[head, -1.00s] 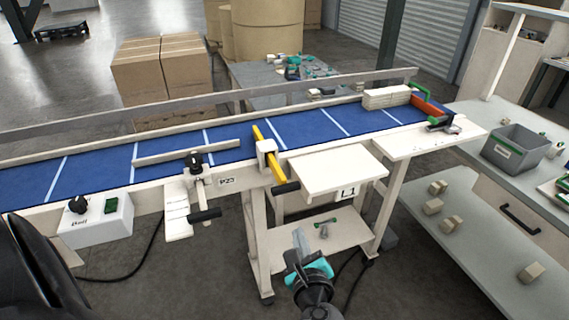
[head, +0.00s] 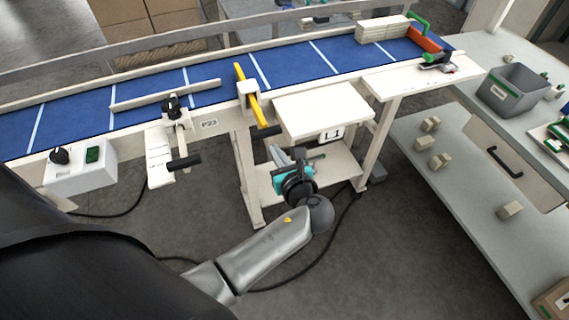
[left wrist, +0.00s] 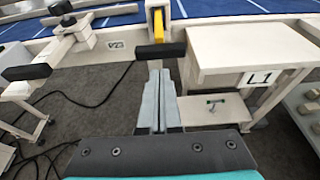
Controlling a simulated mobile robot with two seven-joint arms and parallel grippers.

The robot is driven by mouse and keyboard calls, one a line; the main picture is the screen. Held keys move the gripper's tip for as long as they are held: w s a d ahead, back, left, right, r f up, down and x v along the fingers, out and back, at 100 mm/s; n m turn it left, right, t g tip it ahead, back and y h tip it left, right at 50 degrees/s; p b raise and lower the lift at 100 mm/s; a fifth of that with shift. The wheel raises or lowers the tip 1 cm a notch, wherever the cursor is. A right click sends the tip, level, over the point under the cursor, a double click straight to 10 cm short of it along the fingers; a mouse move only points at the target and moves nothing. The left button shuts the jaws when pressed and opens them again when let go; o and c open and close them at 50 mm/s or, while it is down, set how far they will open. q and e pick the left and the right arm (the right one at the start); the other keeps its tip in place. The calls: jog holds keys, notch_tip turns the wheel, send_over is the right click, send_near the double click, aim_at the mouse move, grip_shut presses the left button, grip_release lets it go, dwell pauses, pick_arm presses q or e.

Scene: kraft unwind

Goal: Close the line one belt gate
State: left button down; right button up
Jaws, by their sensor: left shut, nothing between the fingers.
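The line one belt gate is a yellow bar (head: 251,95) lying across the near edge of the blue belt, in a white bracket beside the L1 table. Its black handle (left wrist: 160,51) juts toward me in the left wrist view, and its yellow part (left wrist: 158,22) shows behind. My left gripper (head: 281,158) is below the bar, in front of the conveyor frame. Its fingers (left wrist: 158,85) are together with nothing between them, their tips just under the black handle. I cannot tell whether they touch it. My right gripper is not in view.
The white L1 table (head: 322,107) stands right of the gate. A second black handle (head: 184,162) sticks out on the left, by the P23 label. A control box (head: 79,168) is at far left. White blocks (head: 383,28) lie on the belt's far end.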

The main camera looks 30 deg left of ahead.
aim_at(258, 112)
pick_arm(q)
jog(key=w+a, duration=0.2)
jog(key=shift+w+a, duration=0.25)
jog(key=shift+a, duration=0.1)
jog(key=shift+w+a+r, duration=0.1)
jog(key=shift+a, duration=0.1)
jog(key=w+a, duration=0.3)
jog(key=a, duration=0.1)
jog(key=w+a, duration=0.3)
jog(key=a, duration=0.1)
jog(key=shift+w, duration=0.4)
jog(key=shift+w+a, duration=0.2)
jog(key=shift+r, duration=0.15)
jog(key=shift+a, duration=0.1)
